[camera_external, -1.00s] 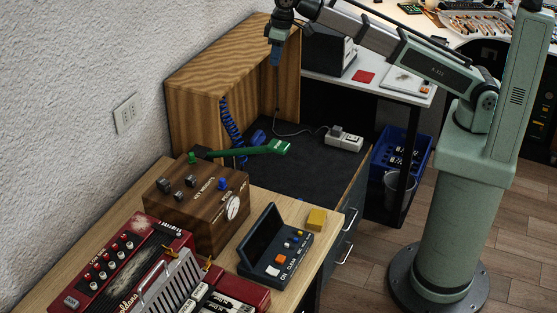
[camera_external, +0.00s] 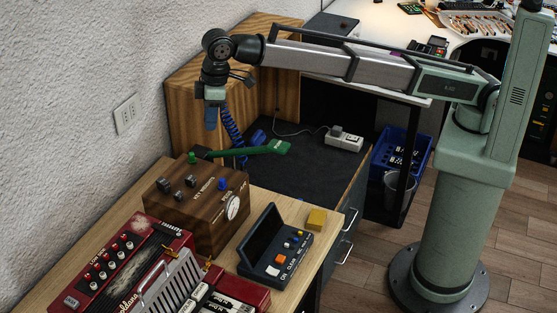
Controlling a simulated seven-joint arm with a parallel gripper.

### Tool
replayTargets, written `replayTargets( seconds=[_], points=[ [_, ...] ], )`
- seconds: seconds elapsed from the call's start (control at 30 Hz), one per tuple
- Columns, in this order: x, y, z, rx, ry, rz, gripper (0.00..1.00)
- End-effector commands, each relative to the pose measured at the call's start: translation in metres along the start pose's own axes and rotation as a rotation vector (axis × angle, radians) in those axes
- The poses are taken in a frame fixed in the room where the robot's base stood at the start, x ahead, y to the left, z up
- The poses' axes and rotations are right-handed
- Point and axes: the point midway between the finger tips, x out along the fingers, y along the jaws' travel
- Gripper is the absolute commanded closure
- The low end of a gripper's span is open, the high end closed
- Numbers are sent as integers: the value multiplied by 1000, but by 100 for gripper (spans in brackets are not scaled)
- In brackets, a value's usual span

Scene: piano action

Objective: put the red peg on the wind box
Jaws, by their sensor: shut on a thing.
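My gripper (camera_external: 211,122) points down in front of the tall wood-grain cabinet, above the brown wooden box in the picture. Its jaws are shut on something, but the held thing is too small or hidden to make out. I cannot pick out a red peg anywhere. No box is clearly marked as the wind box. The brown wooden box (camera_external: 190,222) on the bench carries dark knobs, a white dial, a green peg (camera_external: 192,158) and a blue peg (camera_external: 222,184), with lettering on its top. My gripper is apart from it.
The wood-grain cabinet (camera_external: 185,85) stands close to my gripper.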

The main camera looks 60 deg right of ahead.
Motion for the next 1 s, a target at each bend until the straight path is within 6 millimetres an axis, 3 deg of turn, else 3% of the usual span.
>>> replayTargets(
  seconds=[0.03,0.2,0.47,0.7,1.0],
  points=[
    [1,-23,-13,-23,-1,-3,100],
    [7,-79,-31,-80,-1,-12,100],
    [13,-133,-44,-132,0,-20,100],
    [51,-127,-34,-128,-1,-19,100],
    [79,-127,-30,-127,-1,-19,100]
  ],
)
